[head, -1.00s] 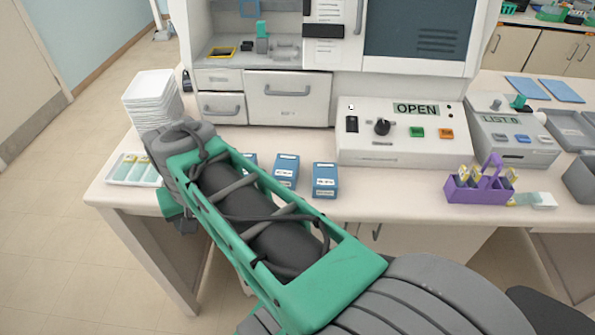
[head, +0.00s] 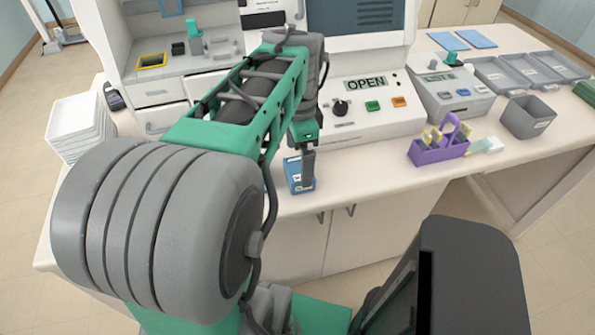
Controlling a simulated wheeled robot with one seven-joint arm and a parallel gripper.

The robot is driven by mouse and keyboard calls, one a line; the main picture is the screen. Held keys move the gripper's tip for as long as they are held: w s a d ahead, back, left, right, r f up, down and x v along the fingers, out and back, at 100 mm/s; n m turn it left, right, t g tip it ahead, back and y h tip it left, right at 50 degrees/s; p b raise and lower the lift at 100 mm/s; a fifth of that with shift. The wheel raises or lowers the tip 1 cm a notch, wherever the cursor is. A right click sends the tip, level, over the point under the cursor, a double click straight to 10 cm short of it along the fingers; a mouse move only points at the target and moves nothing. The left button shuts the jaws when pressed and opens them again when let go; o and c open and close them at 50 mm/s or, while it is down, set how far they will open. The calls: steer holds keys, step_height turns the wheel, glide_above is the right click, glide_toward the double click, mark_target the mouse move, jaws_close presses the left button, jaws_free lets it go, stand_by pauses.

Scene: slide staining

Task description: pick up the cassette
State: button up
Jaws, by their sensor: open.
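A small blue box with a white label (head: 293,178), which looks like the cassette, stands on the counter near its front edge in the head view. My gripper (head: 306,172) points down right at this box. One dark finger shows in front of the box's right part; the other finger is hidden. The jaws are open, and I cannot tell whether they touch the box. The other blue boxes seen earlier are hidden behind my arm.
The white instrument with its OPEN panel (head: 366,83) stands close behind my gripper. A purple slide carrier (head: 425,155) stands to the right, with grey trays (head: 500,77) beyond. A stack of white trays (head: 78,135) is at left. Counter between box and carrier is clear.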

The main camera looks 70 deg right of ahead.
mark_target(299, 174)
step_height(299, 174, down, 3)
steer(key=shift+r, duration=0.15)
steer(key=shift+c, duration=0.3)
steer(key=c, duration=1.6)
steer(key=shift+o, duration=0.2)
steer(key=shift+r, duration=0.1)
